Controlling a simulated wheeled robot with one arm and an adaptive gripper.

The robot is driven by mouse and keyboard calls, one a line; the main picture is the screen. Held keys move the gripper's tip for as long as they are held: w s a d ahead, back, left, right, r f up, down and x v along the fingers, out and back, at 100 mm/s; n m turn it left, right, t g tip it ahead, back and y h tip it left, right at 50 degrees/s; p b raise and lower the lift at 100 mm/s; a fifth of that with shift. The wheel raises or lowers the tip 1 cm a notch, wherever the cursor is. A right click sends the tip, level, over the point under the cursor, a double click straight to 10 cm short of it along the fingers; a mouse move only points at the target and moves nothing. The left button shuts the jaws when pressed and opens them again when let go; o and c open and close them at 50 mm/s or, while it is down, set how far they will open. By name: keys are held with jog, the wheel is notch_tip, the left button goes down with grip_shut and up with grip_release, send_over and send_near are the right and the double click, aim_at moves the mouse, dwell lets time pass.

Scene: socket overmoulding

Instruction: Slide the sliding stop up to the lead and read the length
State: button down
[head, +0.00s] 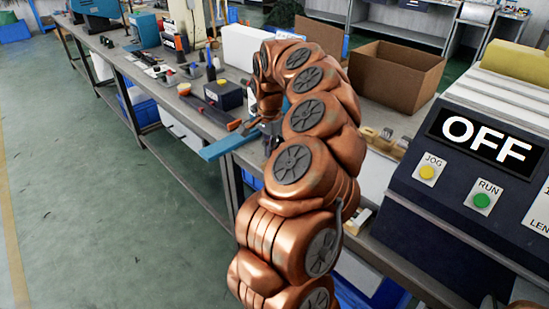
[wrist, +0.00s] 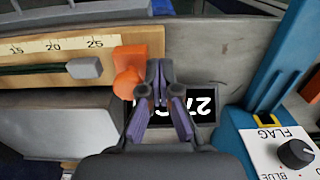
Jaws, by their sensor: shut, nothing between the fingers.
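In the wrist view the orange sliding stop (wrist: 140,52), with a round orange knob (wrist: 127,82), sits at the right end of the numbered scale (wrist: 55,45). The dark lead (wrist: 35,69) lies along the scale and ends in a grey plug (wrist: 86,68). A small gap shows between plug and stop. My gripper (wrist: 160,74) is shut and empty, close against the stop's right side; contact is hard to tell. A black display (wrist: 203,104) shows white digits, upside down and partly hidden by my fingers. In the head view my gripper (head: 268,130) is mostly hidden by my arm.
A blue device with a black dial (wrist: 295,153) and a FLAG label stands right of my gripper. A dark machine reading OFF (head: 485,142) stands at the right.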

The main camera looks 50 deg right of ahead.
jog(key=shift+s+a+b, duration=0.1)
jog(key=shift+s+b, duration=1.15)
jog(key=shift+w, duration=0.15)
dwell(0.4)
jog(key=shift+w, duration=0.6)
notch_tip(320, 180, up, 7)
jog(key=p, duration=0.1)
dwell(0.8)
dwell(0.5)
